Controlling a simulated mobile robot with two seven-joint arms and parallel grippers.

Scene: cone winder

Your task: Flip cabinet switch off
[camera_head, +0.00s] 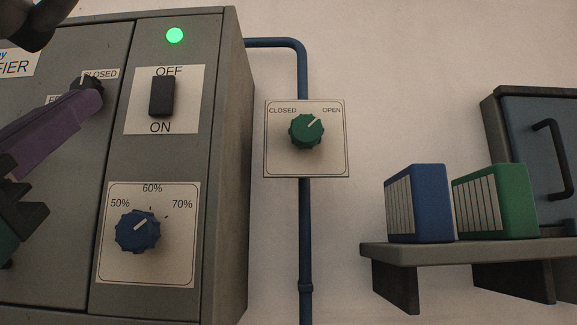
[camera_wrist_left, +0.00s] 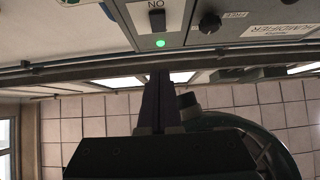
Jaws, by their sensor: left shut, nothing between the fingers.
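The cabinet switch is a black block (camera_head: 162,96) on a white plate, with OFF printed above and ON below. Which way it is tipped is hard to tell. A green light (camera_head: 174,36) glows above it. In the left wrist view, upside down, the switch (camera_wrist_left: 157,18) and light (camera_wrist_left: 160,43) show near the top. My left gripper (camera_head: 94,98) reaches in from the left, its fingers shut and empty, left of the switch and apart from it. In the left wrist view the shut fingers (camera_wrist_left: 159,76) point toward the cabinet. My right gripper is not in view.
A blue percent dial (camera_head: 138,231) is below the switch. Right of the cabinet are a green valve knob (camera_head: 306,131), a blue pipe (camera_head: 305,230) and a shelf (camera_head: 450,251) with binders.

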